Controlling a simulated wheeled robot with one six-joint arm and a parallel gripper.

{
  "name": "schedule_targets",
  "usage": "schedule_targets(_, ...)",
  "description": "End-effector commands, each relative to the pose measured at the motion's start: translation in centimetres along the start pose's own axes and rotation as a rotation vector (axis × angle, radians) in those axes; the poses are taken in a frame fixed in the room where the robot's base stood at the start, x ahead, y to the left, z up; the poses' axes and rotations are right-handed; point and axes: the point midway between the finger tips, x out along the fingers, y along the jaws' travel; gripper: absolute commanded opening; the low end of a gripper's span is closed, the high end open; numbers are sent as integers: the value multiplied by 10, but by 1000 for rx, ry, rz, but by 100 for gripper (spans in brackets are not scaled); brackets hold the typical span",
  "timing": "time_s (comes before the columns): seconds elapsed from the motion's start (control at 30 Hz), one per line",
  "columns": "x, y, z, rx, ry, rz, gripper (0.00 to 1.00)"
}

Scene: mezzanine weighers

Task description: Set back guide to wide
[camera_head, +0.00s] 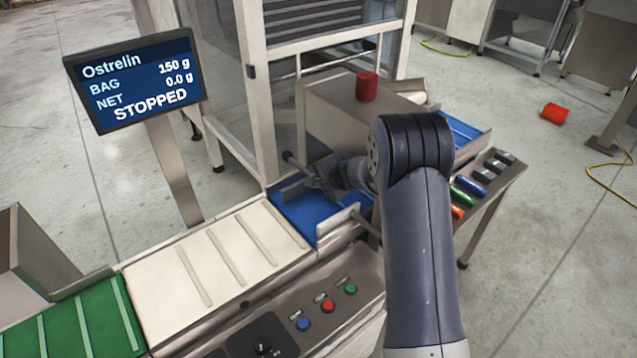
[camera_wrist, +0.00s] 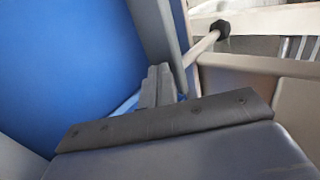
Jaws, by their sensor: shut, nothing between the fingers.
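The blue belt section (camera_head: 300,212) lies between two upright grey guide plates. The back guide (camera_head: 288,190) stands along its far edge, and a thin rod with a dark knob (camera_head: 287,156) sticks out behind it. In the wrist view the back guide (camera_wrist: 155,32) appears as a grey plate beside the blue belt (camera_wrist: 65,70), with its rod and black knob (camera_wrist: 220,28) beyond. The front guide (camera_head: 340,226) is on the near edge. My gripper (camera_head: 316,182) is shut and empty, low by the back guide. Its fingertips (camera_wrist: 158,72) overlap the plate in view; contact is unclear.
A cream belt (camera_head: 215,255) and a green belt (camera_head: 75,328) lie to the left. A button panel (camera_head: 325,304) is in front. The display (camera_head: 135,80) reads STOPPED. A cabinet with a red beacon (camera_head: 367,87) stands behind my arm. A clear-walled frame rises behind.

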Motion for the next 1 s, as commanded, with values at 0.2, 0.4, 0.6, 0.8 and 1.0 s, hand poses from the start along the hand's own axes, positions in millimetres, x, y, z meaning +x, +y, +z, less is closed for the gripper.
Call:
schedule_targets(0.2, 6, -7, 0, -2, -1, 0, 0)
schedule_targets(0.4, 28, -30, 0, -3, 0, -1, 0)
schedule_targets(0.6, 42, -42, 0, -1, 1, -1, 0)
schedule_targets(0.8, 45, -43, 0, 0, 2, -2, 0)
schedule_targets(1.0, 45, -44, 0, 0, 2, -4, 0)
